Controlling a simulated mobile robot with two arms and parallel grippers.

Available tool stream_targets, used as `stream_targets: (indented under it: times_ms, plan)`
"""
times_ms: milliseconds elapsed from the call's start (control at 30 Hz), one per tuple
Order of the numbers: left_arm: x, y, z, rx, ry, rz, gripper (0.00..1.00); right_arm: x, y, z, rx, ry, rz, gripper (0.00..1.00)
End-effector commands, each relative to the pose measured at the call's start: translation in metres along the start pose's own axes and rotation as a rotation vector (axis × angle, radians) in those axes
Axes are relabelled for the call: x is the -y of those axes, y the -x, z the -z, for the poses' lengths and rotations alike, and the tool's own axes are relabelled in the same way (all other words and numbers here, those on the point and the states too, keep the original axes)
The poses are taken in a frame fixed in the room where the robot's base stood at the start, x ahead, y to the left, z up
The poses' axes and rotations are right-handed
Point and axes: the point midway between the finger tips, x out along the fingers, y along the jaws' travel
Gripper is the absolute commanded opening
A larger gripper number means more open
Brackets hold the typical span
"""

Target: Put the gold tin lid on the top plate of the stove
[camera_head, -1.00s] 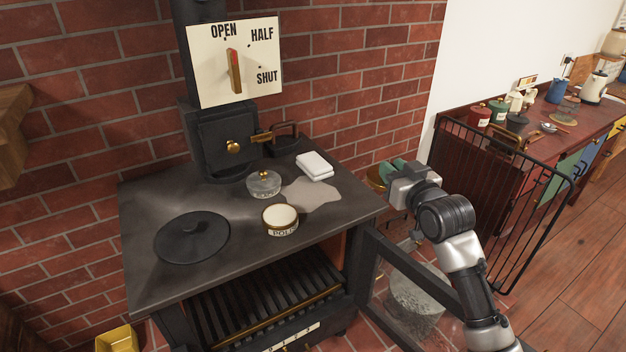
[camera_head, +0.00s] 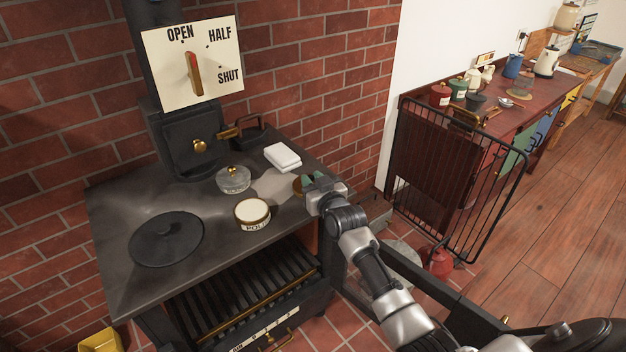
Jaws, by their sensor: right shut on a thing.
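The stove's black top plate (camera_head: 190,275) fills the left and middle of the view. My right gripper (camera_head: 308,183) is shut on the gold tin lid (camera_head: 298,186), at the right rim of the plate. An open-looking tin with a gold rim and pale top (camera_head: 252,213) stands on the plate to the left of the lid. My left gripper is not in view.
On the plate are a round black hob cover (camera_head: 167,239), a glass dish with a gold knob (camera_head: 233,179), a folded white cloth (camera_head: 282,156) and a flat iron (camera_head: 247,131). A pale patch (camera_head: 272,186) lies bare between them. A black guard rail (camera_head: 470,190) stands right.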

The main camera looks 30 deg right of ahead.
Motion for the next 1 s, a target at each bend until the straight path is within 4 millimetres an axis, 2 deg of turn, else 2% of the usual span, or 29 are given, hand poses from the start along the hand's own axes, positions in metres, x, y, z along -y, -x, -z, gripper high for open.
stream_targets:
  times_ms: [400,433,600,933,1000]
  plan:
    - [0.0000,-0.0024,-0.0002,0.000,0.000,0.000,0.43,-0.0006,-0.0001,-0.0080,-0.001,0.000,-0.001,0.01]
    - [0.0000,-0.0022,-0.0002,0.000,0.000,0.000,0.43,-0.0006,-0.0001,-0.0079,-0.001,0.000,-0.001,0.25]
    - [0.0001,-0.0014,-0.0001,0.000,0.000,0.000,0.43,-0.0006,0.0000,-0.0070,0.000,0.000,-0.001,0.49]
    - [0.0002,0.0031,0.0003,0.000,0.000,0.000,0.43,-0.0006,0.0003,-0.0008,-0.001,0.000,-0.001,0.49]
    - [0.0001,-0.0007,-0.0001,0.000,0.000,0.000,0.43,-0.0003,0.0073,-0.0057,0.001,0.000,0.000,0.49]
